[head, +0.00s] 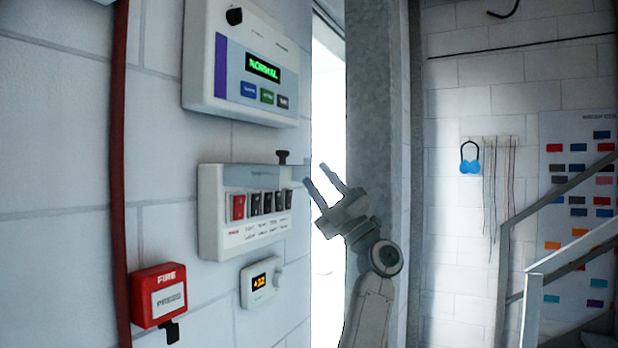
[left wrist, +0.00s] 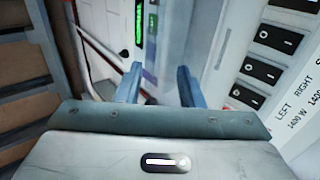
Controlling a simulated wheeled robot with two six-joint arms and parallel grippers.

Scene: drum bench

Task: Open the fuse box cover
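The fuse box (head: 208,215) is a white wall box in the head view, with a row of one red and several black switches. A grey strip runs above the switches, and a small black knob (head: 283,157) stands out at its upper right. I cannot make out whether a clear cover lies over the switches. My left gripper (head: 316,175) is just right of the box, fingers apart and pointing up-left, with nothing seen held. In the left wrist view its fingers (left wrist: 158,80) are open; black switches (left wrist: 265,70) show at right. My right gripper is out of view.
A panel with a green display (head: 205,60) hangs above the fuse box. A thermostat (head: 261,282) and a red fire call point (head: 158,295) are below. A grey column (head: 375,100) stands behind my arm. A stair rail (head: 530,300) is at right.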

